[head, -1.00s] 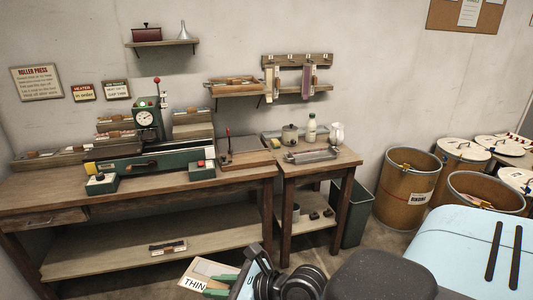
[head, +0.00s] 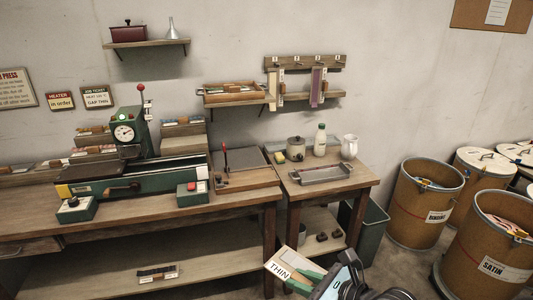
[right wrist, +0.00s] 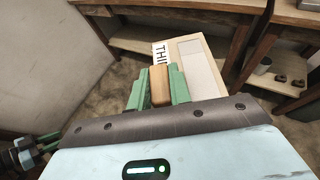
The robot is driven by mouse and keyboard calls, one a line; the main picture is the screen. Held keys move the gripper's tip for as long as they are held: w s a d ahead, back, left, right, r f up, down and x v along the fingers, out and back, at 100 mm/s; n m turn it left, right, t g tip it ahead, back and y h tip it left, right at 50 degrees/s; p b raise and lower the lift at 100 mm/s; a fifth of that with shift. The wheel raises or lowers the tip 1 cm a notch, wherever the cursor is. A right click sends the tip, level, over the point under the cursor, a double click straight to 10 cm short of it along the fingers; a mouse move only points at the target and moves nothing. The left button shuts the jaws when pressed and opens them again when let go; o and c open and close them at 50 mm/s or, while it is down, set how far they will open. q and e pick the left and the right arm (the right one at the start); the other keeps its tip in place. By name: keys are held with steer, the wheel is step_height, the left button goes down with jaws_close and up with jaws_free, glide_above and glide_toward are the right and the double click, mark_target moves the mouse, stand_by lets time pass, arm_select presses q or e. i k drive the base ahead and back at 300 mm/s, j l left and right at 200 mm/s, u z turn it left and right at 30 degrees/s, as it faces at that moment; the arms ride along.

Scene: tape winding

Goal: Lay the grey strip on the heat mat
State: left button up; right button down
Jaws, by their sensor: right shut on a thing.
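My right gripper (head: 306,281) is low in front of the bench. In the right wrist view its green fingers (right wrist: 158,88) are shut on the wooden handle of a tan board marked THIN (right wrist: 215,62). A pale grey panel (right wrist: 194,60) lies on that board; I cannot tell whether it is the grey strip.
The green roller press (head: 130,175) fills the bench's left side. The side table holds a metal tray (head: 320,174), pot (head: 296,149), bottle (head: 320,140) and jug (head: 349,147). A bin (head: 370,230) and drums (head: 425,205) stand right. The bench's lower shelf is mostly clear.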

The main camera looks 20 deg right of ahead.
mark_target(238, 158)
steer(key=i+z, duration=0.3)
steer(key=i, duration=0.8)
steer(key=i+l+u, duration=0.2)
steer(key=i, duration=0.2)
steer(key=i+u, duration=0.2)
steer(key=i, duration=0.25)
steer(key=i+l+u, duration=0.2)
steer(key=i, duration=0.2)
